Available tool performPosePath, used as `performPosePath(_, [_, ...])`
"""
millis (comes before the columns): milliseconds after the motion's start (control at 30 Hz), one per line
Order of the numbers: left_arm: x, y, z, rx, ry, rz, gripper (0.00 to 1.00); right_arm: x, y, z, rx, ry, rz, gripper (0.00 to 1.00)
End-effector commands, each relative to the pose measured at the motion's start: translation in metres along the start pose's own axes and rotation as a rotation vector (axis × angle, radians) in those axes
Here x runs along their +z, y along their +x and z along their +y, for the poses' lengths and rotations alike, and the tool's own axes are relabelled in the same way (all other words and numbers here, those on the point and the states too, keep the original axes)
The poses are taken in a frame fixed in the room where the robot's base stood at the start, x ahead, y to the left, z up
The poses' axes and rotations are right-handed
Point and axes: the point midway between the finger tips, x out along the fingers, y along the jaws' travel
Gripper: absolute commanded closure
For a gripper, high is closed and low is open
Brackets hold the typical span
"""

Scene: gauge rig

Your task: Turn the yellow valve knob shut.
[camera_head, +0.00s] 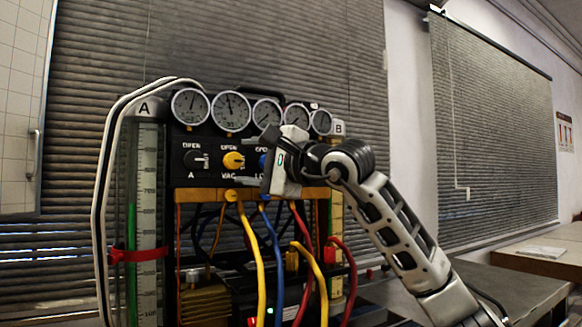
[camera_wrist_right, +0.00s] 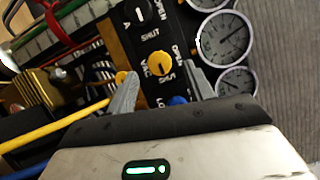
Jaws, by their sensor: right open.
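The yellow valve knob (camera_head: 233,160) sits on the black panel of the rig, above the VAC label, with OPEN printed over it. It also shows in the right wrist view (camera_wrist_right: 161,65), where its pointer direction is too small to tell surely. My right gripper (camera_head: 250,168) reaches in from the right at the knob's height. In the wrist view its open fingers (camera_wrist_right: 161,73) stand apart on either side of the knob, with the knob between or just beyond the tips. I cannot tell whether they touch it. My left gripper is in neither view.
A black knob (camera_head: 196,159) marked A is left of the yellow one. A blue knob (camera_wrist_right: 177,100) is close on the other side, partly hidden. Several gauges (camera_head: 231,111) line the top. Coloured hoses (camera_head: 256,250) hang below. A grey table (camera_head: 515,285) stands right.

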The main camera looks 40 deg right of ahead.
Motion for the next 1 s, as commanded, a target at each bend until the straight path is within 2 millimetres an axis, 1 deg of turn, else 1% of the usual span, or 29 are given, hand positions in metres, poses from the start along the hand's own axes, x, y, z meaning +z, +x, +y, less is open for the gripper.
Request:
performPosePath(33, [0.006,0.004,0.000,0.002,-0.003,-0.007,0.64,-0.002,-0.013,0.002,-0.002,-0.004,0.004,0.48])
performPosePath(100, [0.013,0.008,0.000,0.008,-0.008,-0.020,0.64,-0.002,-0.031,0.003,-0.001,-0.005,0.005,0.48])
performPosePath(300, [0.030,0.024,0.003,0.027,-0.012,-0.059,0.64,-0.002,-0.079,0.004,0.001,-0.004,0.006,0.48])
performPosePath(400, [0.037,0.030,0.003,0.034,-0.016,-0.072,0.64,-0.002,-0.098,0.003,0.000,-0.003,0.005,0.48])
performPosePath(500, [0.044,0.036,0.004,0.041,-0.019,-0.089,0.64,-0.001,-0.112,0.003,0.000,-0.001,0.004,0.48])
performPosePath(600, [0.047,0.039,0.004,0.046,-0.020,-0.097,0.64,-0.001,-0.121,0.002,0.001,0.000,0.002,0.48])
performPosePath(700, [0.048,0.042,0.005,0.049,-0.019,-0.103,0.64,0.000,-0.126,0.001,0.000,0.000,0.001,0.48])
performPosePath(1000, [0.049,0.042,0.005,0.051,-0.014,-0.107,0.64,0.000,-0.126,0.000,0.001,0.001,0.000,0.48])
